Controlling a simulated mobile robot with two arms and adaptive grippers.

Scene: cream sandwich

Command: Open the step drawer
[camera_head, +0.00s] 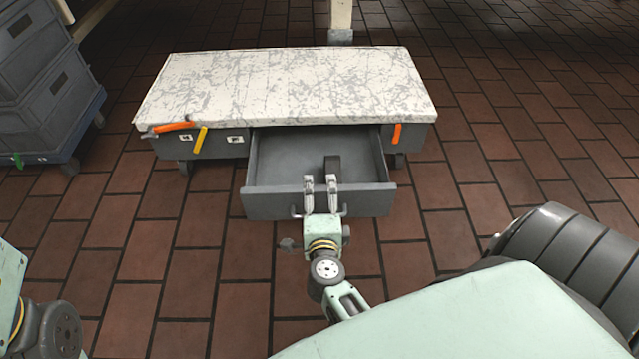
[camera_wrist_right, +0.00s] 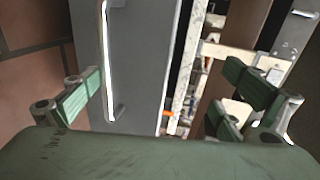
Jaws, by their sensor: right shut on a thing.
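The step drawer (camera_head: 320,204) is a grey box pulled out from under the white, scuffed step top (camera_head: 285,85). Its inside shows and looks mostly bare. My left gripper is out of view.
Orange handles (camera_head: 397,133) and a yellow one (camera_head: 201,140) are on the step's front. Stacked grey crates (camera_head: 50,95) stand on a blue dolly (camera_head: 75,140) at the left. The brick floor around the drawer is clear.

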